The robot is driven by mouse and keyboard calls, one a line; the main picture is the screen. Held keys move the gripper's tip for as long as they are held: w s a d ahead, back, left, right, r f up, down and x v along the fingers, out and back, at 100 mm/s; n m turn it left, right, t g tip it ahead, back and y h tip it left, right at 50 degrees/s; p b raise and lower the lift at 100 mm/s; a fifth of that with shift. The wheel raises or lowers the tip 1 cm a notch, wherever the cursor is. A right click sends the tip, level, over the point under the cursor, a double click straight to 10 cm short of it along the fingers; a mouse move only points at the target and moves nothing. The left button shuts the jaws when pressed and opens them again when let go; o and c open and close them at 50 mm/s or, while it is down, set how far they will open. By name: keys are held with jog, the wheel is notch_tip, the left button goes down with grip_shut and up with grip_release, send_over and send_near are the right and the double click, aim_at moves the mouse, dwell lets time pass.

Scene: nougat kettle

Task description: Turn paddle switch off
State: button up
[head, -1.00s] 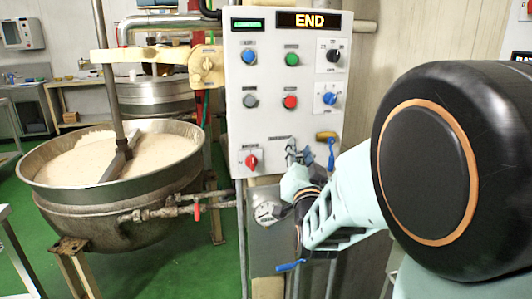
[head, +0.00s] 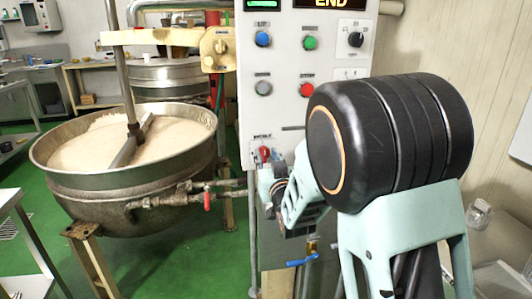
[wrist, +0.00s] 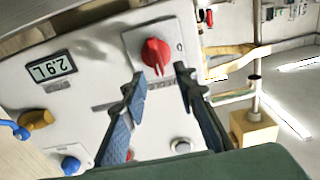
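The red rotary switch (head: 265,153) sits on a white plate at the lower left of the control panel, with a small label above it that I cannot clearly read. In the wrist view the same red switch (wrist: 155,52) is close ahead, its pointer towards the lower edge of the picture. My gripper (wrist: 160,80) is open, with one finger on each side of the switch's pointer end in the picture. I see no contact, and the gap in depth is unclear. In the head view my gripper (head: 268,180) is just below the switch, partly hidden by my arm.
The panel (head: 285,110) also bears blue, green, grey and red buttons and a black selector (head: 355,39). A large kettle (head: 130,205) of pale mass stands left. Pipes with a red valve handle (head: 207,201) run between. A blue-handled valve (head: 302,262) is below.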

jog(key=shift+x, duration=1.1)
jog(key=shift+c, duration=0.7)
grip_shut()
